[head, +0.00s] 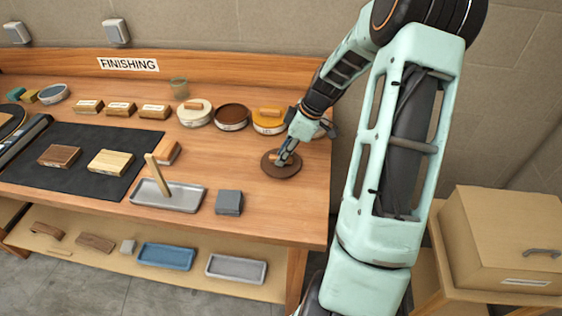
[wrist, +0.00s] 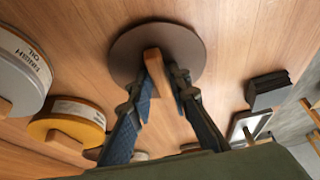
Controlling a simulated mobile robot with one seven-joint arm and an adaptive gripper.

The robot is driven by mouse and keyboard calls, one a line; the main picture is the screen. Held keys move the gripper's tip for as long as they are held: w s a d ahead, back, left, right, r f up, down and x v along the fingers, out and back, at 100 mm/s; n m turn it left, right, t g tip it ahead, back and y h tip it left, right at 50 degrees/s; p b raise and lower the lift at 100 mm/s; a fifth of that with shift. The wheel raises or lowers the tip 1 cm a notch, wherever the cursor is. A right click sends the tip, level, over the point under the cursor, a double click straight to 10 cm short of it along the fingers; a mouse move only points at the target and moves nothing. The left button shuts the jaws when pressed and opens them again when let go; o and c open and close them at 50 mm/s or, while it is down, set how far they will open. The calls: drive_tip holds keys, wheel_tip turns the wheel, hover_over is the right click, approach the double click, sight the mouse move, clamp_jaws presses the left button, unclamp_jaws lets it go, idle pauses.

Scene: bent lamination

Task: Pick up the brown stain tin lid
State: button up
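The brown stain tin lid (head: 280,164) is a round dark brown disc with an upright wooden grip. It lies at the right end of the bench top, and I see no clear gap under it. In the wrist view the lid (wrist: 185,48) is at top centre, with its wooden grip (wrist: 155,65) pointing toward the camera. My gripper (head: 283,157) is over the lid, its fingertips (wrist: 161,80) closed in on both sides of the grip. The fingers hide part of the grip. An open tin with dark brown contents (head: 231,115) stands behind and left.
An orange-lidded tin (head: 268,126) and a white-lidded tin (head: 194,112) stand near the open tin. Another tin is partly hidden behind my arm. A grey block (head: 229,202) and a metal tray (head: 183,199) lie front left. The bench's right edge is close to the lid.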

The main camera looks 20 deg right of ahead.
clamp_jaws()
drive_tip(key=shift+r, duration=0.15)
